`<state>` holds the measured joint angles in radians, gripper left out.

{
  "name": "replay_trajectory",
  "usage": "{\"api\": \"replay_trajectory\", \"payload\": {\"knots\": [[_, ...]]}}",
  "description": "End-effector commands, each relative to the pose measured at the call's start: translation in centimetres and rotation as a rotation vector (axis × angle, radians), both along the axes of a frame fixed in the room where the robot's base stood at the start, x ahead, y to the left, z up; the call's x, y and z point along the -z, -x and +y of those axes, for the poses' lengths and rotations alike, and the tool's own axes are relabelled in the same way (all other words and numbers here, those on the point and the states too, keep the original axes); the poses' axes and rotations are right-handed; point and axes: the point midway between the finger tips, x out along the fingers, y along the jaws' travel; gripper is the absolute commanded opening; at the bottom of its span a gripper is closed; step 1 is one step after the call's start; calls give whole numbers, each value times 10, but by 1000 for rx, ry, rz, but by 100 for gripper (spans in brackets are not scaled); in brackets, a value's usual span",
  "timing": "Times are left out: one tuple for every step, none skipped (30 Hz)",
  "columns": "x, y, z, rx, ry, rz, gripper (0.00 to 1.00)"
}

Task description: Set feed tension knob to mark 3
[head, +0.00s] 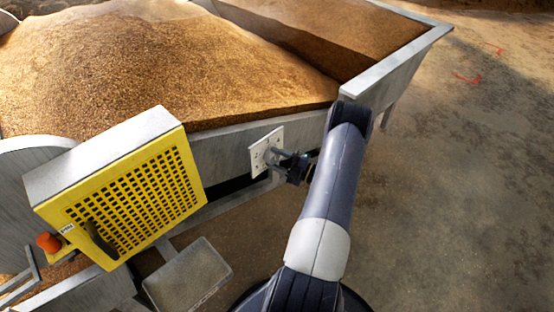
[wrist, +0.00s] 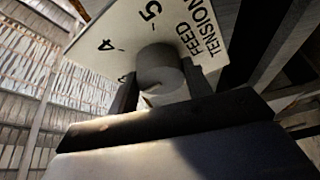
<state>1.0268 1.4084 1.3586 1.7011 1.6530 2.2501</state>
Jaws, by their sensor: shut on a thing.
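The feed tension plate (head: 258,146) is a pale panel on the side wall of the grain trough in the head view. In the wrist view the plate (wrist: 120,25) shows "FEED TENSION" and the marks 4 and 5. The grey round knob (wrist: 158,62) stands out from it. My gripper (head: 280,156) reaches the plate from the right, and in the wrist view its dark fingers lie on both sides of the knob, shut on it. A short dark line shows on the knob near my gripper. I cannot tell which mark the knob points to; mark 3 is not readable.
A yellow perforated guard (head: 130,195) with a dark handle and an orange-red button (head: 47,242) stands left of the plate. The trough (head: 225,155) holds heaped grain (head: 160,70). A grey pedal-like plate (head: 188,275) sits below. Open floor (head: 460,190) lies right.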

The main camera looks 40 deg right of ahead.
Motion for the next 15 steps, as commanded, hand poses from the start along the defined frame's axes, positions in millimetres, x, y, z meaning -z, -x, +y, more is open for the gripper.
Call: {"api": "replay_trajectory", "payload": {"knots": [[1, 0, -1, 3, 1, 2, 24], [1, 0, -1, 4, 1, 2, 24], [1, 0, -1, 4, 1, 2, 24], [1, 0, -1, 4, 1, 2, 49], [1, 0, -1, 4, 1, 2, 51], [1, 0, -1, 3, 1, 1, 55], [1, 0, -1, 3, 1, 1, 57], [1, 0, -1, 3, 1, 1, 59], [1, 0, -1, 3, 1, 1, 63], [0, 0, 0, 2, 1, 1, 65], [0, 0, 0, 2, 1, 1, 68], [0, 0, 0, 2, 1, 1, 68], [0, 0, 0, 2, 1, 1, 68], [0, 0, 0, 2, 1, 1, 68], [0, 0, 0, 2, 1, 1, 68]]}}
